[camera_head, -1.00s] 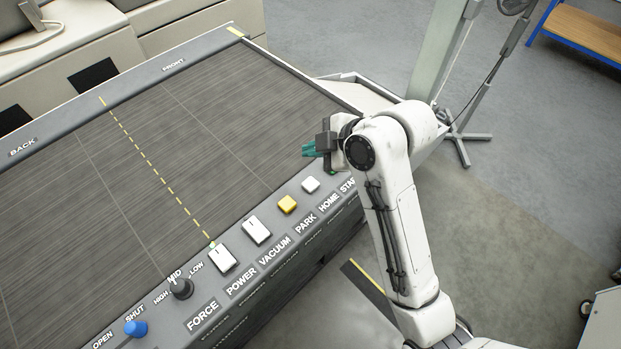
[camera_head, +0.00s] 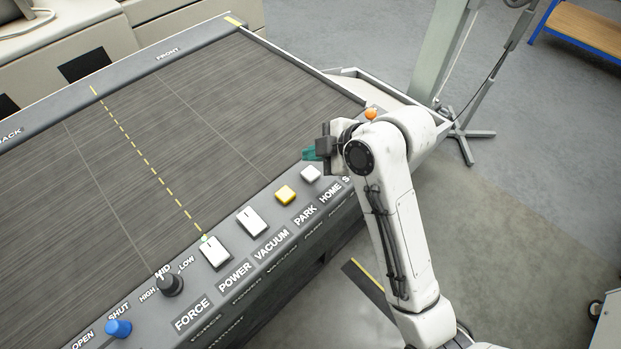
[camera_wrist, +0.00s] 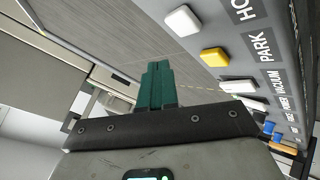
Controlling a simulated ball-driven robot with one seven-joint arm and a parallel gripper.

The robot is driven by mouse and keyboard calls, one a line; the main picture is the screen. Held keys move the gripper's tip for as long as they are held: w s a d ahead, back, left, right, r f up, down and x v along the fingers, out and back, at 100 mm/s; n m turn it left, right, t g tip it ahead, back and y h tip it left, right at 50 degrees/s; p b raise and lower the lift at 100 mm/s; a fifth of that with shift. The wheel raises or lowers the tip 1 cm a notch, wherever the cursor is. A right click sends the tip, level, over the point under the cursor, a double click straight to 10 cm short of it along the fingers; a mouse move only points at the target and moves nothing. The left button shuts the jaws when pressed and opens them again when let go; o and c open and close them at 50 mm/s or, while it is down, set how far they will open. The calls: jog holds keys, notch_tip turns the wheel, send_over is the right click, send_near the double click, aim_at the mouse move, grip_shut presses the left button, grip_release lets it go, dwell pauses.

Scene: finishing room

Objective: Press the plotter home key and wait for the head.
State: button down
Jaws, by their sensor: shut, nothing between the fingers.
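The plotter's home key is a small white square key (camera_head: 311,174) beside the HOME label (camera_head: 330,192) on the front panel. It also shows in the wrist view (camera_wrist: 183,20), beyond and right of my fingertips. My gripper (camera_head: 307,154) is shut and empty, its teal fingers just above and left of the home key in the head view. In the wrist view the fingers (camera_wrist: 158,68) are together and apart from the key. I cannot make out the plotter head; the dark plotter bed (camera_head: 150,130) lies bare in the visible part.
The yellow park key (camera_head: 285,195) sits beside the home key. White rocker switches for vacuum (camera_head: 251,222) and power (camera_head: 215,252), a black force knob (camera_head: 170,284) and a blue knob (camera_head: 118,328) follow. An orange rounded thing (camera_head: 371,114) shows behind my arm.

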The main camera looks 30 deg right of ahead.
aim_at(314, 176)
jog(key=shift+f+b, duration=0.45)
jog(key=shift+f, duration=1.05)
dwell(0.8)
jog(key=shift+f, duration=0.4)
jog(key=shift+f+b, duration=0.35)
jog(key=shift+f, duration=0.15)
dwell(0.7)
jog(key=shift+r, duration=0.1)
jog(key=shift+r+p, duration=0.85)
jog(key=shift+p, duration=0.1)
